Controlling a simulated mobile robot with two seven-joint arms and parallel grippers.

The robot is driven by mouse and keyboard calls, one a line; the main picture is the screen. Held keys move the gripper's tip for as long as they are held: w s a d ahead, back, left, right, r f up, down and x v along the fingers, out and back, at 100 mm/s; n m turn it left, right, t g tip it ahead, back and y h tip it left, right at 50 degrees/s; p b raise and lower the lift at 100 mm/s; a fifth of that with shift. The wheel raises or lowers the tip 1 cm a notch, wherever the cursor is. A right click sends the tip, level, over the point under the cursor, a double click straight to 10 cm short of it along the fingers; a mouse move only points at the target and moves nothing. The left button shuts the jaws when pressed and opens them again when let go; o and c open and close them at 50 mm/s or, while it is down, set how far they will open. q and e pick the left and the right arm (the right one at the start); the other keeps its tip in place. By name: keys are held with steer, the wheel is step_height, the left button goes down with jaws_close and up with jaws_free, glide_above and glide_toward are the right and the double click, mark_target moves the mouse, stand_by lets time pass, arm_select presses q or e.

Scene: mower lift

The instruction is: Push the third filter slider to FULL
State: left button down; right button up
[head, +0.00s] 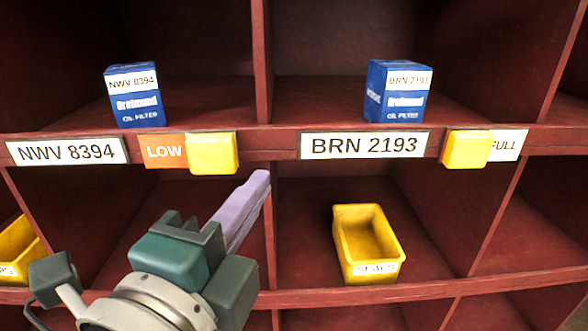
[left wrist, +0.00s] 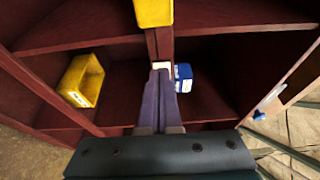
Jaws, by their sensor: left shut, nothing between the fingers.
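Two yellow sliders sit on the shelf rail in the head view. The slider (head: 212,154) by the NWV 8394 label covers the right part of its strip, leaving orange LOW showing. The slider (head: 467,149) by the BRN 2193 label leaves white FULL showing on its right. Which one counts as third cannot be told. My left gripper (head: 260,180) is shut and empty, its purple fingers pointing up and right, in front of the shelf divider, below and right of the left slider. In the left wrist view, the fingertips (left wrist: 160,76) are beneath a yellow block (left wrist: 153,12). My right gripper is not seen.
Blue oil filter boxes stand above the rail: NWV 8394 (head: 135,97) and BRN 2193 (head: 398,92). A yellow bin (head: 347,240) stands in the lower middle compartment. Another bin (head: 20,253) shows at the left edge. Dark red dividers separate the compartments.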

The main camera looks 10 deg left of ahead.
mark_target(188, 157)
arm_select(q)
steer(key=w, duration=0.6)
steer(key=shift+d+r, duration=0.1)
steer(key=shift+d, duration=0.1)
steer(key=a, duration=0.1)
steer(key=s+a, duration=0.1)
steer(key=a, duration=0.1)
steer(key=shift+a, duration=0.15)
steer(key=shift+s+a+p, duration=0.15)
steer(key=shift+a+p, duration=0.1)
steer(key=shift+p, duration=0.05)
steer(key=shift+a, duration=0.15)
steer(key=a, duration=0.2)
steer(key=s+a+b, duration=0.1)
steer(key=a, duration=0.1)
steer(key=s+a, duration=0.1)
steer(key=a, duration=0.1)
steer(key=shift+a+b, duration=0.3)
steer(key=shift+b, duration=0.05)
steer(key=shift+w+d, duration=0.1)
steer(key=shift+w, duration=0.05)
